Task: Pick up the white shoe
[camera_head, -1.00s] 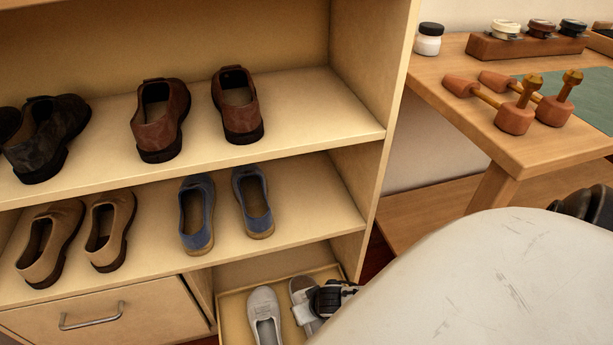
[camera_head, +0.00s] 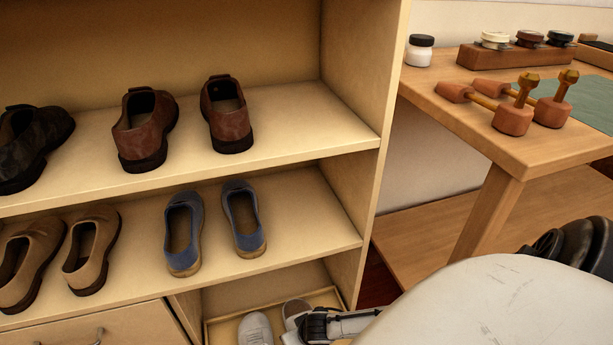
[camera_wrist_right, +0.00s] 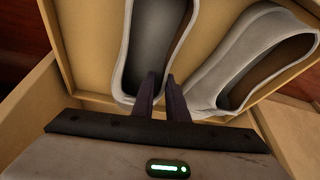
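Two off-white shoes sit side by side in a shallow tray (camera_head: 213,327) low in the shelf unit. The left white shoe (camera_head: 255,330) is partly cut off by the bottom edge of the head view. The right white shoe (camera_head: 294,308) is partly covered by my right gripper (camera_head: 306,326). In the right wrist view, my two dark fingers (camera_wrist_right: 163,85) are close together across the rim of one white shoe (camera_wrist_right: 125,65), one finger inside the opening and one outside. They look shut on that wall. The other white shoe (camera_wrist_right: 255,70) lies beside it. My left gripper is out of view.
Above the tray, blue shoes (camera_head: 183,232), tan shoes (camera_head: 90,250) and brown shoes (camera_head: 145,130) stand on shelves. The shelf's side panel (camera_head: 365,170) rises close to my right arm. A wooden table (camera_head: 510,145) with tools stands at the right.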

